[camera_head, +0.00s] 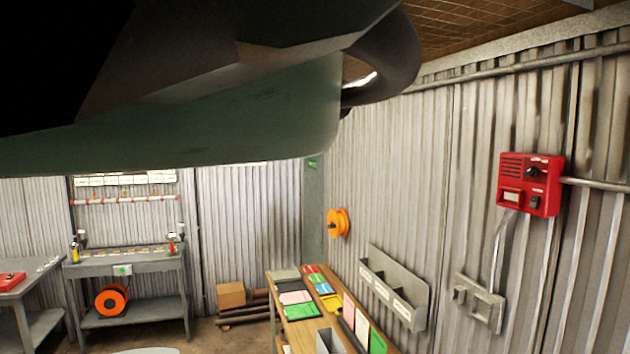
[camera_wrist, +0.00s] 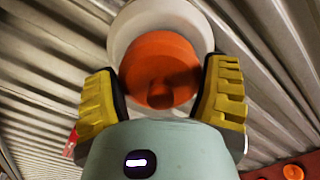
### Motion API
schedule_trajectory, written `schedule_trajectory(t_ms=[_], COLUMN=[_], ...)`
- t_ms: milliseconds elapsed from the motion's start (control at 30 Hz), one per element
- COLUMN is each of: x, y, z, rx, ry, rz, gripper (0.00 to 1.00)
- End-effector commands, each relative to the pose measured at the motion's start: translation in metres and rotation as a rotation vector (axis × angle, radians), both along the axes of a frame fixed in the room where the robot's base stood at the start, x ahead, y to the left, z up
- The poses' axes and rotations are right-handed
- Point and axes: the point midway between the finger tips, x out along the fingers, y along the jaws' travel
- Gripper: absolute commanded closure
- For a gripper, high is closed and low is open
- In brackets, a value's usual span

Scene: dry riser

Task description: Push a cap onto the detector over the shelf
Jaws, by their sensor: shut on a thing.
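In the wrist view my gripper (camera_wrist: 164,92) has its two yellow ridged fingers shut on an orange round cap (camera_wrist: 158,64). The white round detector (camera_wrist: 126,32) shows as a pale rim behind the cap, against the corrugated surface. In the head view the detector, cap and gripper are not visible; my arm fills the upper left.
A grey workbench (camera_head: 130,258) stands at the back left. Orange items (camera_wrist: 292,172) show at the wrist view's lower right.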

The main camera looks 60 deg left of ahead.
Motion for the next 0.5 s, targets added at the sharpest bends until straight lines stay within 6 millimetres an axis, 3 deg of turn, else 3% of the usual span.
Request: schedule_trajectory(t_ms=[300,333,500], x=[0.0073,0.0073,0.007], y=[-0.0003,-0.0003,-0.0002], z=[0.0009,0.0003,0.0002], rx=[0.0,0.0,0.0], ry=[-0.001,-0.001,-0.001], rz=[0.004,0.004,0.004], gripper=[0.43,0.2,0.02])
